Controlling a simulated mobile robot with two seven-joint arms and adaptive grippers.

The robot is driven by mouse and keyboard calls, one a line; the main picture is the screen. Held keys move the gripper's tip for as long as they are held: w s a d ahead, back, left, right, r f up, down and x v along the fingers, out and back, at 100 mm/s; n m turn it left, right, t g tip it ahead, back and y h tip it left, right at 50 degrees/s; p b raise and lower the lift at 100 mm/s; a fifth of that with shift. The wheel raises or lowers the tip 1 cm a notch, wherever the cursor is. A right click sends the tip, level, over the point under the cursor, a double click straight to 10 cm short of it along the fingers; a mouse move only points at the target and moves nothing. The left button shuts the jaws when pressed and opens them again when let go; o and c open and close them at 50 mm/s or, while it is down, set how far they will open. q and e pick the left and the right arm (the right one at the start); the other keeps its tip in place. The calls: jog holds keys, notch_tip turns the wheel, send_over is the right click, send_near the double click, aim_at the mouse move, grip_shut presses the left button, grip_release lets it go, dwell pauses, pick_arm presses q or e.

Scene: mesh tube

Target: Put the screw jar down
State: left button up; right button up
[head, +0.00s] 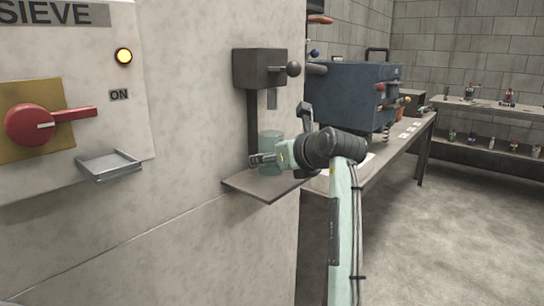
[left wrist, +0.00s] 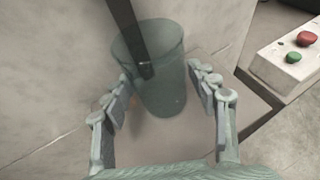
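The screw jar (head: 270,142), a translucent greenish cup, is upright at the small grey shelf (head: 262,186) under the dark wall-mounted dispenser (head: 260,70). In the left wrist view the jar (left wrist: 160,85) is between the fingers of my left gripper (left wrist: 160,85), with the dark spout bar (left wrist: 128,35) crossing its upper part. The fingers stand spread, one on each side of the jar; a slim gap shows at the right finger. In the head view my left gripper (head: 268,158) is around the jar's lower part. My right gripper is in neither view.
A sieve panel (head: 70,90) with a red handle (head: 45,123) and lit lamp is on the wall at left. A blue machine (head: 350,95) stands on a bench behind my arm. A button box (left wrist: 290,60) is right of the shelf. Open floor lies at right.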

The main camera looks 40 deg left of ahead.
pick_arm(q)
jog(key=shift+r+b, duration=0.1)
jog(key=shift+b, duration=0.2)
jog(key=shift+s+d+r, duration=0.15)
jog(key=shift+d+r, duration=0.2)
jog(key=shift+d, duration=0.05)
jog(key=v, duration=1.1)
jog(key=shift+p, duration=0.4)
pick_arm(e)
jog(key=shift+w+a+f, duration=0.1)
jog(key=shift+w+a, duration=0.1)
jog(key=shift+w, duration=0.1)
pick_arm(q)
jog(key=shift+r, duration=0.1)
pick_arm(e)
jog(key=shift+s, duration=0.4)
